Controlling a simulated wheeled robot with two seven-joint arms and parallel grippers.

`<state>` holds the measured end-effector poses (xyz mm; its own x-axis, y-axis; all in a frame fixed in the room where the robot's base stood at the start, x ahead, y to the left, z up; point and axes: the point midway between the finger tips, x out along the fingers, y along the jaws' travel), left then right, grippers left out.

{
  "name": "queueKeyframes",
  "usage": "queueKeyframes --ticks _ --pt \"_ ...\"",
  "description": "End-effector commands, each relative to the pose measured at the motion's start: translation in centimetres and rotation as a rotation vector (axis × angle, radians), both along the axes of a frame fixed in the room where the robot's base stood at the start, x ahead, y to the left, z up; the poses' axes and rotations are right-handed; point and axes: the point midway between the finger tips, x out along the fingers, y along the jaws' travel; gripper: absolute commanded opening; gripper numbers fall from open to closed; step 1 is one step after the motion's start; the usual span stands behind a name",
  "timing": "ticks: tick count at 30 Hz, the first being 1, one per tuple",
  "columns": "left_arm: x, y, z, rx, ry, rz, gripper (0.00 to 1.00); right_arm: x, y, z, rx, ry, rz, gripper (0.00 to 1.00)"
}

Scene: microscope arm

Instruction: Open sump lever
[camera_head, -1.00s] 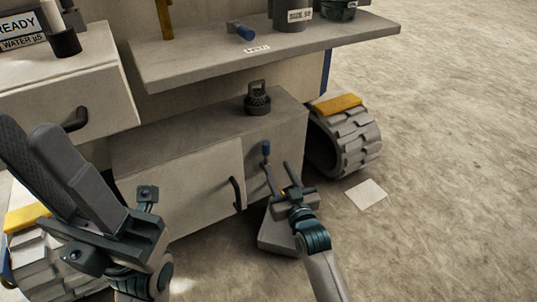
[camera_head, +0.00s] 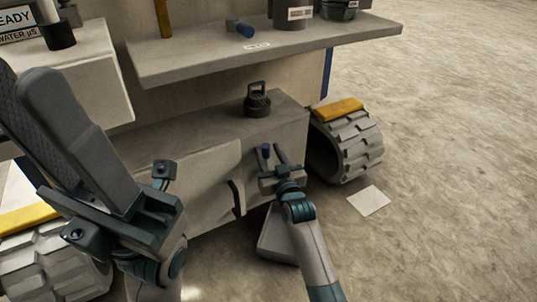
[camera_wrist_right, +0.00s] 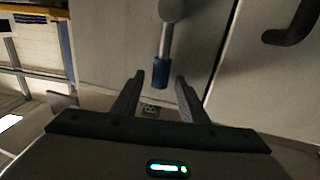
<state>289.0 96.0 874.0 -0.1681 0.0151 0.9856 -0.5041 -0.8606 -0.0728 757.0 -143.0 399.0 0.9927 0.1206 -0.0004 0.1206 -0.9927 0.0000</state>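The sump lever (camera_head: 265,150) has a blue grip and sits on the front of the low grey cabinet (camera_head: 293,137), near its right end. In the right wrist view the lever's blue grip (camera_wrist_right: 161,72) hangs from a metal rod between my two fingertips, with a visible gap on each side. My right gripper (camera_head: 273,155) is open at the lever and not closed on it. My left gripper (camera_head: 25,85) is large at the left, its two fingers close together and overlapping in view; its opening is unclear.
A black handle (camera_head: 238,192) is on the cabinet door left of the lever. A dark ring-topped weight (camera_head: 257,100) stands on the cabinet. A grey shelf (camera_head: 200,62) juts out above. A treaded wheel (camera_head: 350,148) is to the right. A grey pedal-like block (camera_head: 275,243) is below.

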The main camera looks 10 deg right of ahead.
Motion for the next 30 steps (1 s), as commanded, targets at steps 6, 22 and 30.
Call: queueKeyframes --ticks 6,22,30 --pt "0.0 0.0 0.0 0.0 0.0 0.0 0.31 0.0 0.0 0.0 0.0 0.0 0.0 0.04" --pt "0.2 0.7 0.4 -0.01 0.013 0.015 0.31 0.1 -0.5 0.3 0.049 0.017 -0.001 0.0" --pt "1.2 2.9 -1.1 0.003 0.093 0.09 0.31 0.5 -1.9 0.4 0.172 0.059 -0.002 0.0"
